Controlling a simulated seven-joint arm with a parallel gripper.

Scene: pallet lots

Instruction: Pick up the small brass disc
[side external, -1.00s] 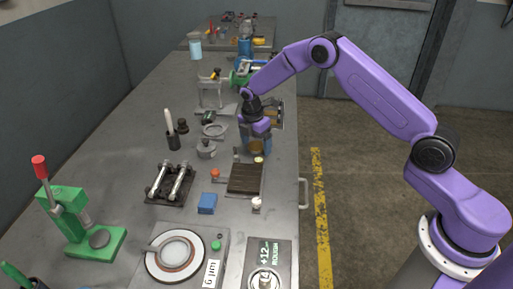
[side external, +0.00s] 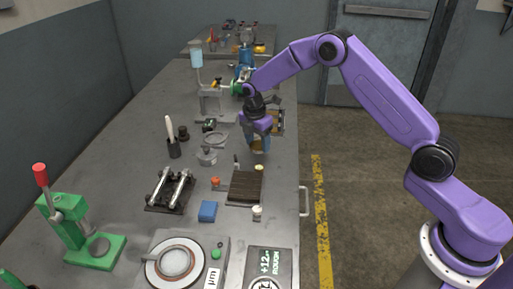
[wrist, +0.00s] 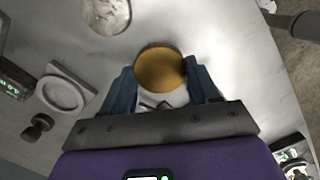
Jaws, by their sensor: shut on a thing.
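The small brass disc (wrist: 160,69) is between the two blue fingers of my gripper (wrist: 163,88) in the wrist view, with a finger on each side of it. In the side external view the brass disc (side external: 257,146) shows low at the fingertips of my gripper (side external: 259,143), near the right edge of the bench. My gripper is shut on the disc. From these views I cannot tell how far the disc is above the bench top.
A dark ribbed plate (side external: 245,186) lies just in front of my gripper. A blue block (side external: 208,211) and a green press (side external: 80,232) are nearer the camera. The left bench surface is mostly clear.

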